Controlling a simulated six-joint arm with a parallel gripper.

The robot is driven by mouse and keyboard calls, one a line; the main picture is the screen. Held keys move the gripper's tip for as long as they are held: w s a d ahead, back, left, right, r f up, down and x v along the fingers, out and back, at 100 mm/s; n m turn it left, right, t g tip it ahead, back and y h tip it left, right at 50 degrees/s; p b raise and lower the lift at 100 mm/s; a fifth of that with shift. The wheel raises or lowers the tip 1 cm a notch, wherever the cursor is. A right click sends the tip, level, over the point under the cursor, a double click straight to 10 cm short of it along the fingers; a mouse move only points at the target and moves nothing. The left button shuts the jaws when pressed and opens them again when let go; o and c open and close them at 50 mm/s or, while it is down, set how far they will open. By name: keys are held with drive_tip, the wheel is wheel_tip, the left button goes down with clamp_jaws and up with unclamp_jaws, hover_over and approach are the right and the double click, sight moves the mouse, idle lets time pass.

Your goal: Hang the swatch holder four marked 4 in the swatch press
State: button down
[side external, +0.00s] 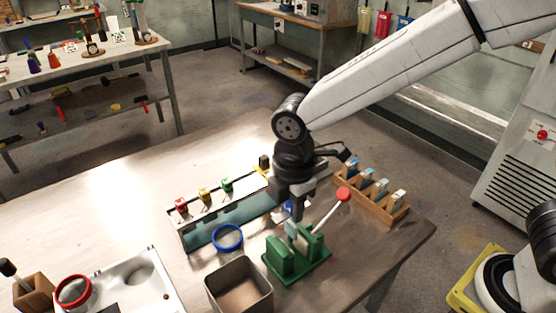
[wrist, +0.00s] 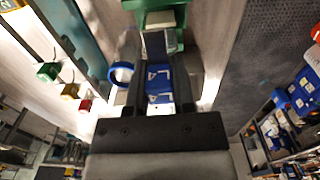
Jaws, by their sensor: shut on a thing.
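My gripper (wrist: 160,88) points down over the table and is shut on a blue swatch holder (wrist: 158,74) with white label patches. The mark on it is too small to read. In the side view the holder (side external: 289,207) shows as a bit of blue and white at the fingertips (side external: 296,212), mostly hidden. The green swatch press (side external: 283,261) stands just in front of and below my gripper. It has upright green blocks, a grey piece between them and a raised lever with a red knob. In the wrist view the press (wrist: 180,38) is beyond the fingers, apart from the holder.
A long rack (side external: 205,234) with red, yellow and green tags stands left of my gripper. A blue ring (side external: 227,238) and an open grey bin (side external: 240,288) are near the press. A wooden rack (side external: 372,196) with several tagged pieces stands right.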

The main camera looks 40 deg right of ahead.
sight(291, 235)
drive_tip(key=shift+f, duration=3.55)
drive_tip(key=shift+c, duration=1.9)
unclamp_jaws()
drive_tip(key=shift+r, duration=3.9)
